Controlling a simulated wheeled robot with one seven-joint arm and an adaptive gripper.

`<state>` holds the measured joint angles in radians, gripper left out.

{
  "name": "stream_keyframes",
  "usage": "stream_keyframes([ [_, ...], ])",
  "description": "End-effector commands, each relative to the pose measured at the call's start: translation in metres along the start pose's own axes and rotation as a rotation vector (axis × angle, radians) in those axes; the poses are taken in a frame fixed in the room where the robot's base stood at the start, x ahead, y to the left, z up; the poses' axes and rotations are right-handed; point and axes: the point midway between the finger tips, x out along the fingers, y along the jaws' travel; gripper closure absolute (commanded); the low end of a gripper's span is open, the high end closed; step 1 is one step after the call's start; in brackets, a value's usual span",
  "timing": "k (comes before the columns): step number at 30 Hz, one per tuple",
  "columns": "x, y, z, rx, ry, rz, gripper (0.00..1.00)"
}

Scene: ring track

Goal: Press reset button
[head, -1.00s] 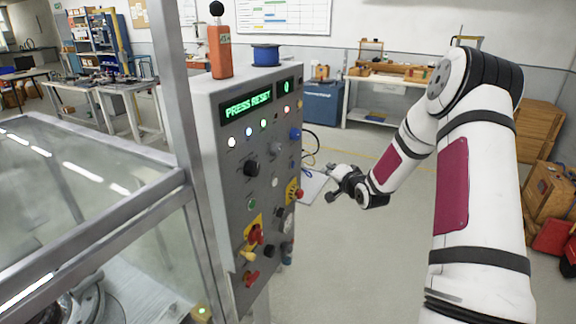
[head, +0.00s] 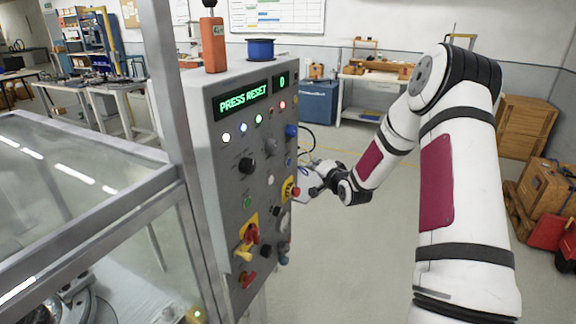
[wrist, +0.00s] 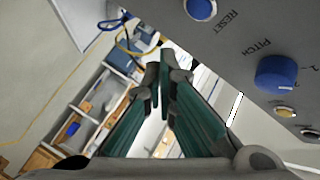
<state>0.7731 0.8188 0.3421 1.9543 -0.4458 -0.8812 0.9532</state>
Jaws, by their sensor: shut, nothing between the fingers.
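The grey control panel (head: 228,170) stands upright left of centre in the head view, its display reading "PRESS RESET" and "0". The reset button is a blue round button (wrist: 201,8) in a pale ring, cut by the top edge of the wrist view, with "RESET" lettered beside it. In the head view it appears as a small blue button (head: 288,162) below the larger blue knob. My gripper (head: 314,190) is shut and empty, just right of the panel and lower than the button. In the wrist view its closed fingertips (wrist: 160,75) are apart from the button.
The blue PITCH knob (wrist: 280,75) sits near the reset button. A red emergency button (head: 295,192) on a yellow plate is close to my gripper in the head view. A glass-walled enclosure (head: 80,190) stands at left. The floor right of the panel is open.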

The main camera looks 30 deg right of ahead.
Motion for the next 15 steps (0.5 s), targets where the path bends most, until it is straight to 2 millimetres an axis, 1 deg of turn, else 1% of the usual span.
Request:
stream_keyframes([
  [1,0.008,-0.003,0.006,-0.001,-0.002,-0.002,1.00],
  [6,0.020,-0.013,0.015,-0.001,-0.002,-0.001,1.00],
  [15,0.031,-0.022,0.023,0.000,-0.001,0.001,1.00],
])
